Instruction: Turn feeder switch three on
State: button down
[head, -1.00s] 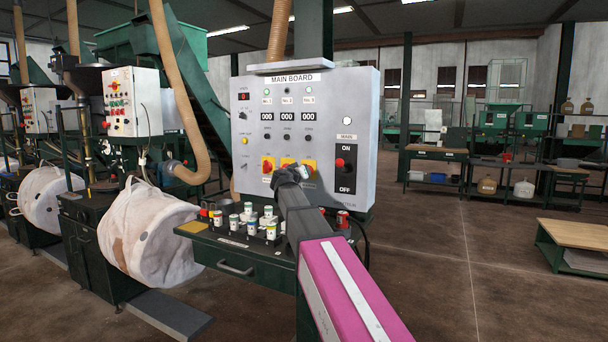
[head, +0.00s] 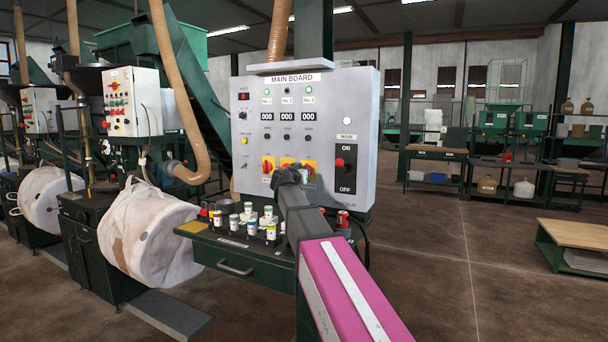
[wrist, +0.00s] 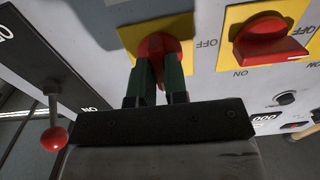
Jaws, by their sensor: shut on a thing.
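Feeder switch three is the rightmost red rotary knob on a yellow plate (head: 309,168) on the main board, mostly behind my gripper in the head view. The wrist view is upside down and shows its red knob (wrist: 158,43) between the two green fingers of my gripper (wrist: 160,68). The fingers are shut on the knob, one each side, with its ridge running up and down in that view. The neighbouring knob (wrist: 266,38) lies nearly crosswise, with OFF and ON marks round it. In the head view my gripper (head: 291,176) reaches the board from the front.
The main lever with its red ball (wrist: 54,138) stands close beside my gripper. Below the board, a green bench (head: 240,252) carries several small labelled containers. Lamps No. 1 (head: 267,91) and No. 3 (head: 308,91) look green. White bulk bags (head: 150,230) hang at the left.

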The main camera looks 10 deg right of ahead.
jog(key=c, duration=1.1)
grip_release()
jog(key=shift+c, duration=0.2)
jog(key=shift+s, duration=0.1)
jog(key=v, duration=1)
jog(key=shift+s+a, duration=0.25)
